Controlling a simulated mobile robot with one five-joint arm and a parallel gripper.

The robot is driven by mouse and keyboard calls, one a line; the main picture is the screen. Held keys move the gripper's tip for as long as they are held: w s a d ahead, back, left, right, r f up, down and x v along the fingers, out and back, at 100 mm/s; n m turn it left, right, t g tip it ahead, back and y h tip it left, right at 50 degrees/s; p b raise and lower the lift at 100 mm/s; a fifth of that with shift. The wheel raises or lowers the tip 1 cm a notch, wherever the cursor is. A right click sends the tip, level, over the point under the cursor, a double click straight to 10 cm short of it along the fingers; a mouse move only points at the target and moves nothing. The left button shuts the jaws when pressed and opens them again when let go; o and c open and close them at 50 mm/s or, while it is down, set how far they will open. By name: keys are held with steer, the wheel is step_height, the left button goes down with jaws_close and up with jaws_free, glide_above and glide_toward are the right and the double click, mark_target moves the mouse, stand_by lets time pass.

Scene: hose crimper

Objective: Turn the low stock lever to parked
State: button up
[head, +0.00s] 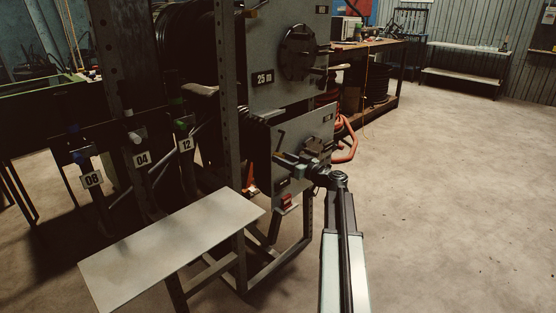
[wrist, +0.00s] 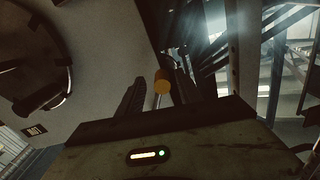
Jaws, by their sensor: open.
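My gripper (head: 288,160) is in front of the lower grey panel (head: 318,128) of the hose rack in the head view, at the end of my raised arm. In the wrist view my gripper (wrist: 160,92) has its two dark fingers apart. A lever with a round orange-yellow knob (wrist: 162,86) shows between the fingers, in line with the gap. I cannot tell whether the fingers touch it or how far off it is.
An upper panel marked 25 m (head: 264,80) carries a dark round hub (head: 297,53). A bare pale bench (head: 172,247) stands at front left. Numbered plates, such as 04 (head: 141,159), hang behind it. An orange hose (head: 349,140) loops beside the rack. The floor on the right is clear.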

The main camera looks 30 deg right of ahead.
steer(key=v, duration=0.6)
steer(key=shift+s, duration=0.25)
steer(key=shift+a+f, duration=0.1)
